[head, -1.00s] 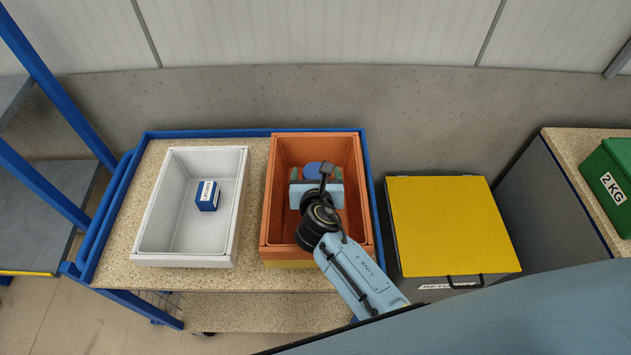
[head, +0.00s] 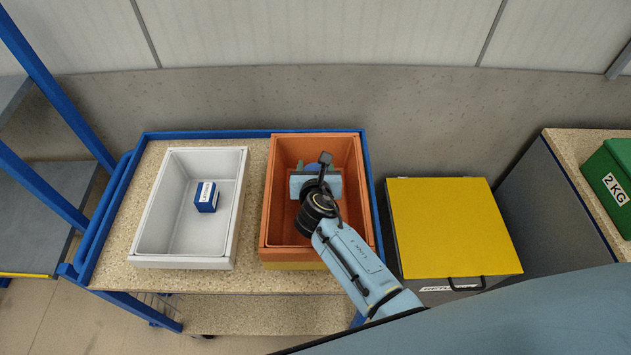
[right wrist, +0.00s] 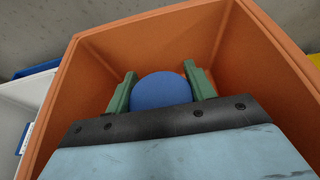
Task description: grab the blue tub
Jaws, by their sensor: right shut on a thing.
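The blue tub (right wrist: 161,91) shows in the right wrist view as a round blue top between the two green fingers of my right gripper (right wrist: 162,90). The fingers touch it on both sides, and the gripper is shut on it. In the head view my right gripper (head: 312,167) is inside the orange bin (head: 313,142), and only a small blue part of the tub (head: 311,167) shows behind it. The lower part of the tub is hidden, so I cannot tell whether it touches the bin floor. My left gripper is not in view.
A light grey bin (head: 163,205) holding a blue and white box (head: 206,196) stands left of the orange bin on the blue-framed cart (head: 257,135). A yellow-lidded box (head: 450,225) stands to the right. A green box (head: 610,180) is at the far right.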

